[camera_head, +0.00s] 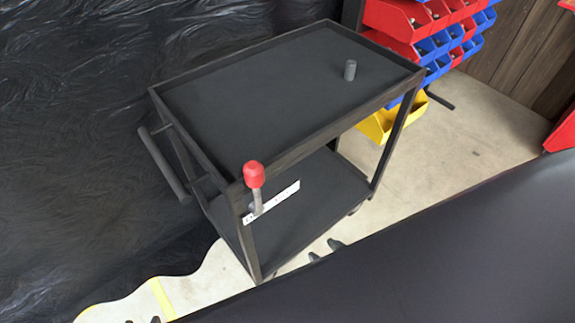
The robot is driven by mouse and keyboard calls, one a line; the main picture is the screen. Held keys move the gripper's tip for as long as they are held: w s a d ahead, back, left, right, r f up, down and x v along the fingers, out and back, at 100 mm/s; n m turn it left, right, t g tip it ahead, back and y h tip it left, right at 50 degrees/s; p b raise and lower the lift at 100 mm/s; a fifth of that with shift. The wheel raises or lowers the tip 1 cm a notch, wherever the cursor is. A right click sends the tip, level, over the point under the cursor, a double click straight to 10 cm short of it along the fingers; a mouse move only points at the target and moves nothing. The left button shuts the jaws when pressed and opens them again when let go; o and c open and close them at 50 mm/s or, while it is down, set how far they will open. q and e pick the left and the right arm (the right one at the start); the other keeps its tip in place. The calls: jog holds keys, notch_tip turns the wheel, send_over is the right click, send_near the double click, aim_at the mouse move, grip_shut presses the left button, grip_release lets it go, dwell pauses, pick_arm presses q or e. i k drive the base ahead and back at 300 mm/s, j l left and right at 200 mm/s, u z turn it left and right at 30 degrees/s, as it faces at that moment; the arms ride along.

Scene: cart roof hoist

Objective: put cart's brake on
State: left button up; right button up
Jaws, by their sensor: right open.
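The dark cart (285,80) stands in the middle, with a top tray and a lower shelf. The brake lever (254,178) has a red knob on a grey stem, at the cart's near corner.
A grey cylinder (350,70) stands on the top tray. The cart's push handle (163,162) sticks out left. Red and blue bins (430,45) and a yellow bin (378,124) are behind. Pale floor (450,140) is clear right of the cart. Black sheeting (70,120) fills the left.

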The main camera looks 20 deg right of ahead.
aim_at(253, 171)
jog(key=l+u, duration=0.1)
jog(key=u, duration=0.75)
jog(key=l+u, duration=0.15)
jog(key=u, duration=0.25)
jog(key=k+l+u, duration=0.15)
jog(key=l+u, duration=0.2)
jog(key=k+l+u, duration=0.2)
jog(key=u, duration=0.15)
jog(key=k+l+u, duration=0.25)
jog(key=k+l, duration=0.55)
jog(key=i+l, duration=0.25)
jog(key=i+j+u, duration=0.05)
